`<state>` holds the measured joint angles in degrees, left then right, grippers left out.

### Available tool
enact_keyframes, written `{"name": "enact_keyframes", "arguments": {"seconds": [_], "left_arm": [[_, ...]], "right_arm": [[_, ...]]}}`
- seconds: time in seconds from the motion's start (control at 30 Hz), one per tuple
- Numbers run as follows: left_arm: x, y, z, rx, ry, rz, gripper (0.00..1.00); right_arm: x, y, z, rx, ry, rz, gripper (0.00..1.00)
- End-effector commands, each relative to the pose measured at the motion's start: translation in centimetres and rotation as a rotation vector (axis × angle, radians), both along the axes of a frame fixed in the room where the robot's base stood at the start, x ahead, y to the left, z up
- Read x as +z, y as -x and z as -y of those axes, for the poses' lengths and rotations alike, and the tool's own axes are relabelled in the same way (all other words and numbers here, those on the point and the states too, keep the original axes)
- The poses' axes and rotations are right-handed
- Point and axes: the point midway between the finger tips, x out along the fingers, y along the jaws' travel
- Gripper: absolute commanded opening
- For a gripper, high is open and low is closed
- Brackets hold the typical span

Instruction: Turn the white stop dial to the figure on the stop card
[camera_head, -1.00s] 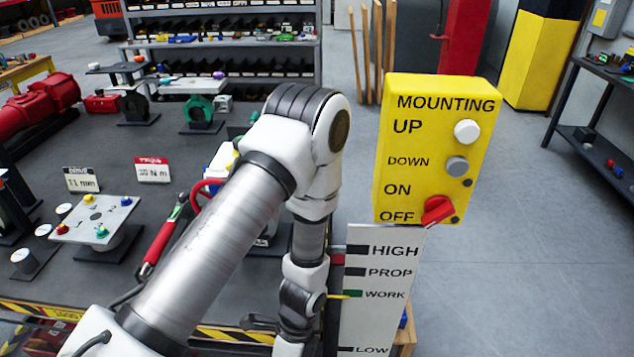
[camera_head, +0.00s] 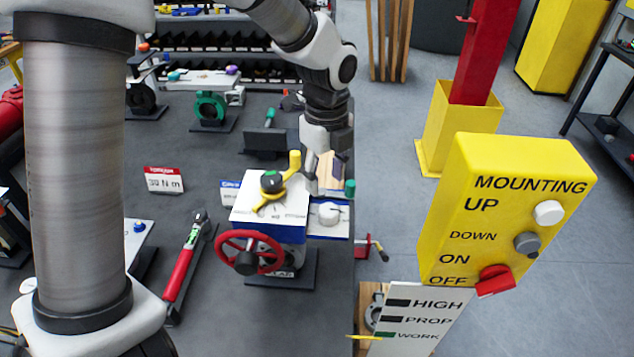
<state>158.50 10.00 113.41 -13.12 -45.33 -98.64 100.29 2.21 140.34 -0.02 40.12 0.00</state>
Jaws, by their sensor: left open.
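The valve actuator has a blue and white housing (camera_head: 270,220) with a red handwheel (camera_head: 249,253) on its front. A yellow pointer lever (camera_head: 295,162) and a black knob with a green centre stand on its top. The white stop dial (camera_head: 328,213) sits on a white and blue ledge at its right side. My left gripper (camera_head: 326,182) is open, pointing down just above and behind the dial; contact cannot be told. A blue-topped card (camera_head: 229,190), perhaps the stop card, stands behind the housing, mostly hidden; its figure cannot be read. My right gripper is out of view.
A yellow button panel (camera_head: 500,215) stands at the right, with a marked white board (camera_head: 415,318) below it. A red-headed card (camera_head: 163,180) and a red-handled torque wrench (camera_head: 182,265) are left of the actuator. A green-ringed part (camera_head: 210,107) stands behind.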

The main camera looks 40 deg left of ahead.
Motion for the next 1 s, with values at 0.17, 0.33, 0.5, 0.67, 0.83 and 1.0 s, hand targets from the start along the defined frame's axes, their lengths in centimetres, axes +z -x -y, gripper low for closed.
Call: {"name": "enact_keyframes", "arguments": {"seconds": [0.17,0.33,0.5,0.67,0.83,1.0], "left_arm": [[-3.1,0.2,0.0,-0.001,0.0,-0.008,0.51],[-6.2,0.2,0.1,0.0,0.0,-0.008,0.51],[-7.4,0.1,0.1,0.0,0.0,-0.003,0.51],[-7.4,0.1,0.1,0.0,0.0,-0.003,0.51],[-7.4,0.1,0.1,0.001,0.0,-0.003,0.06],[-7.4,0.2,0.1,0.002,0.0,-0.004,0.06]], "right_arm": [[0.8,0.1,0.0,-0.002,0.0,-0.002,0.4],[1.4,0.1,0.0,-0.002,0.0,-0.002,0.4],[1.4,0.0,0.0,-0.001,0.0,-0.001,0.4],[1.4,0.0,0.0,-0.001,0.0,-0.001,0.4],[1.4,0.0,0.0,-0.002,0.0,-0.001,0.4],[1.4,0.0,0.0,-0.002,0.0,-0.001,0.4]]}}
